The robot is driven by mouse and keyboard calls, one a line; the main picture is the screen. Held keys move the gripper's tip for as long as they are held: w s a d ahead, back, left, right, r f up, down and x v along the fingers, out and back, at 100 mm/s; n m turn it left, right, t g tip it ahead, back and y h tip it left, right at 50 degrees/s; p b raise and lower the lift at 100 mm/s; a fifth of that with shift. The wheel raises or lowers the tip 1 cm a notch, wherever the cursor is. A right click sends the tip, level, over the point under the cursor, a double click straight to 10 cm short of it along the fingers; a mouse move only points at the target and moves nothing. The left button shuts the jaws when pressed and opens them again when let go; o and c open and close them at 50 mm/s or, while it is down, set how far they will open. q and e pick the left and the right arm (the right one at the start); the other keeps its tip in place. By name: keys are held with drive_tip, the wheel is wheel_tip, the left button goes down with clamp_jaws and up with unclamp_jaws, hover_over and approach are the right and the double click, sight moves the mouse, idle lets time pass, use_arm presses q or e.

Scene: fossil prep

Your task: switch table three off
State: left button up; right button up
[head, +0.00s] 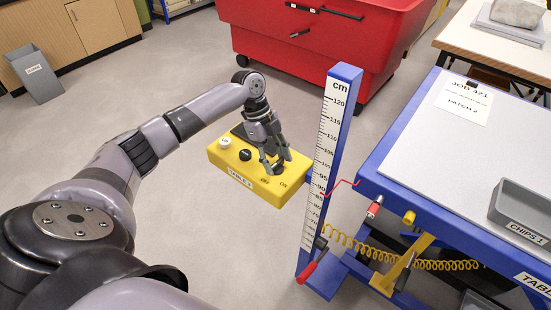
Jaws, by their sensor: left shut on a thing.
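A yellow control box (226,160) sits beside the blue post at mid-picture. Its front label begins with "TABLE"; the number is too small to read surely. On its top are a white button (225,142), a small black knob (245,155), and a dark rotary switch (279,169) by small printed words, one of which looks like "ON". My left gripper (276,164) comes down from above and is shut on the rotary switch, which its fingers partly hide. Which way the switch points cannot be told. My right gripper is not in view.
A blue post with a white cm scale (324,150) stands just right of the box. A blue lift table (440,150) with a grey top, a chips tray (520,215) and a coiled yellow hose (440,265) fills the right. A red bin (315,40) stands behind.

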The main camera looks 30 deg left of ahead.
use_arm(q)
drive_tip(key=o, duration=1.1)
drive_tip(key=shift+o, duration=0.2)
drive_tip(key=v, duration=1.2)
